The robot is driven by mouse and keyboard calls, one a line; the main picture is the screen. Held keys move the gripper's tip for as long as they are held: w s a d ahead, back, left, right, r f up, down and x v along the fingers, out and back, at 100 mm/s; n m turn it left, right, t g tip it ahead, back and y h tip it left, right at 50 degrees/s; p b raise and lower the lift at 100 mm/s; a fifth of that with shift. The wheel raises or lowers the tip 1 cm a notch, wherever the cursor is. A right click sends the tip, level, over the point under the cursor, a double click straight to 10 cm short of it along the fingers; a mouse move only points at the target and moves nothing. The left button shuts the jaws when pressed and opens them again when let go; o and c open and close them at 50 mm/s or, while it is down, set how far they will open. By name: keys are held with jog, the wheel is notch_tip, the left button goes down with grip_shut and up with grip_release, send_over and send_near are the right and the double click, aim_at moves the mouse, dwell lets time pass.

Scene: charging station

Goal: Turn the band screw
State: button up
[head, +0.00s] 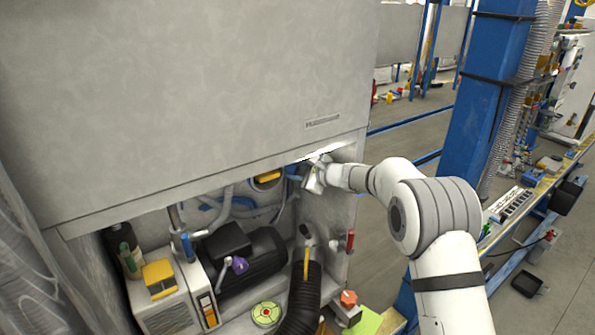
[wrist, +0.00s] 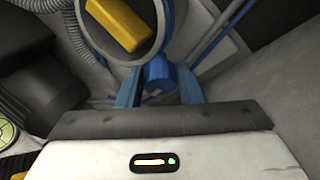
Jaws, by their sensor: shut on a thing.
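The band screw (wrist: 158,72) is a short blue knob in the middle of the wrist view, at the lower edge of a round dark cap with a band around it. My gripper (wrist: 159,90) has its two blue fingers on either side of the screw, shut on it. In the head view my gripper (head: 295,177) reaches under the cabinet's upper panel, and the screw is too small or hidden to make out there. The cap has a yellow handle (wrist: 121,22), which also shows in the head view (head: 267,177) just left of my gripper.
The grey upper panel (head: 190,90) overhangs my gripper. Below lie a black motor (head: 255,260), a black corrugated hose (head: 302,300) and a red-handled tool (head: 350,241). A grey hose (wrist: 72,40) and a blue bar (wrist: 225,30) flank the cap. A blue post (head: 475,110) stands at right.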

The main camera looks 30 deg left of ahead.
jog(key=shift+f, duration=0.1)
jog(key=o, duration=1)
jog(key=shift+c, duration=0.2)
